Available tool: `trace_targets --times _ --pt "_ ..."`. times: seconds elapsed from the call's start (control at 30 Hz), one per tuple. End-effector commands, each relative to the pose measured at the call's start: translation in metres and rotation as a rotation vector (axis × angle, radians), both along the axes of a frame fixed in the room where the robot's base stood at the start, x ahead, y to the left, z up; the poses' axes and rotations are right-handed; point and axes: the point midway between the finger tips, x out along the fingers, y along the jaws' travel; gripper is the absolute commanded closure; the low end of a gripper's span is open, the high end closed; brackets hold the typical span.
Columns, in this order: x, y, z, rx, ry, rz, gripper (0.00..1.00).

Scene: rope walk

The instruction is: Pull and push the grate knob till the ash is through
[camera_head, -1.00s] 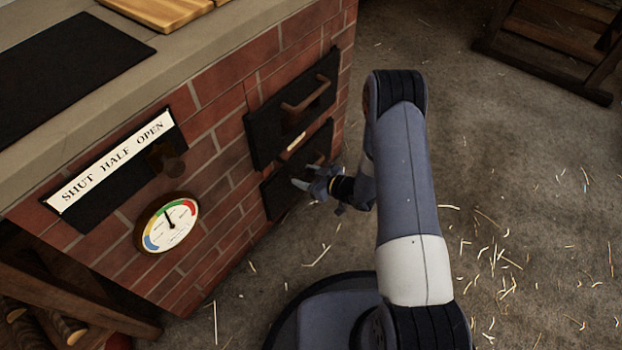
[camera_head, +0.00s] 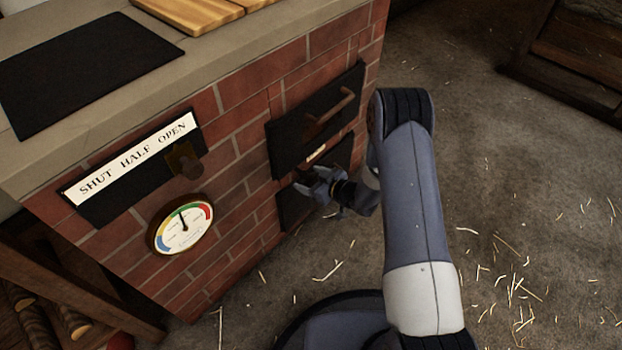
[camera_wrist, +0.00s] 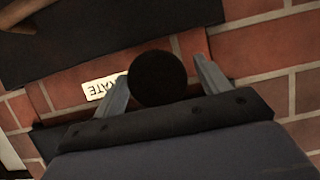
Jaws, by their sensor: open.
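The grate knob (camera_wrist: 158,78) is a dark round ball in the wrist view, beside a small pale label (camera_wrist: 100,87) whose upside-down letters end in "ATE". My gripper (camera_wrist: 162,68) is open, with one finger on each side of the knob. The knob looks to be between the fingers; I cannot tell whether either touches it. In the head view my gripper (camera_head: 316,182) is at the brick stove's face, just below the pale label (camera_head: 316,153), and mostly hides the knob. No ash is visible.
A black door with a bar handle (camera_head: 325,112) is above my gripper, and a dark lower panel (camera_head: 296,212) is below it. To the left are a SHUT HALF OPEN plate (camera_head: 132,160) with a slider knob and a round gauge (camera_head: 181,226). Straw-strewn floor (camera_head: 520,240) is open at right.

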Motion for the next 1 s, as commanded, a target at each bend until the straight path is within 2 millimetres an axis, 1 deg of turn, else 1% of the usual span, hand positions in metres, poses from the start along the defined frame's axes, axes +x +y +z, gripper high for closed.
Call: trace_targets --times 0.13,0.23,0.5,0.7,0.8,1.0 --pt "-0.002 -0.002 0.001 0.000 0.001 -0.001 0.29" --pt "-0.007 -0.010 0.006 0.000 0.001 -0.003 0.29" --pt "-0.037 -0.049 0.028 0.000 0.003 -0.004 0.29" --pt "-0.055 -0.071 0.039 0.000 0.002 -0.002 0.29" --pt "-0.059 -0.076 0.041 0.000 0.000 -0.001 0.29" --pt "-0.061 -0.078 0.041 0.000 0.000 0.001 0.29"
